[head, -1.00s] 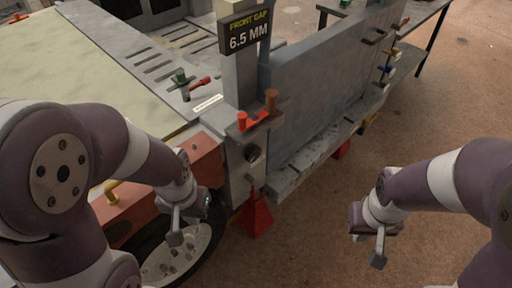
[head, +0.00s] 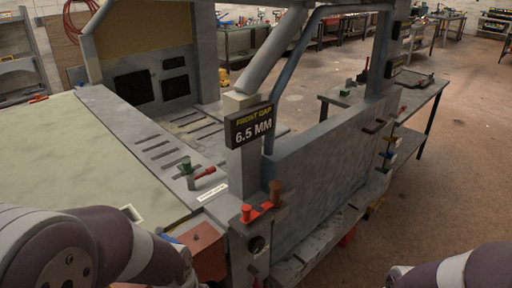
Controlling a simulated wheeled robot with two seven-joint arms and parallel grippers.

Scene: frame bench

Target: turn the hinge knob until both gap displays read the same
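The front gap display (head: 250,125) stands on a grey post and reads 6.5 MM. A dark box (head: 393,68) sits on the rear post beyond the door panel; I cannot read any face on it, nor tell whether it is the second display. Red (head: 249,214) and brown (head: 274,194) knob-like parts sit on a bracket below the front display. A green knob (head: 186,167) with a red handle stands on the sill to their left. I cannot tell which is the hinge knob. My forearms show at the bottom left and bottom right; both grippers are below the picture.
The grey door panel (head: 325,145) stands in the frame, with a blue-grey bar above it. A pale flat panel (head: 70,155) fills the left. A bench (head: 412,97) stands at the right rear. The brown floor at right is clear.

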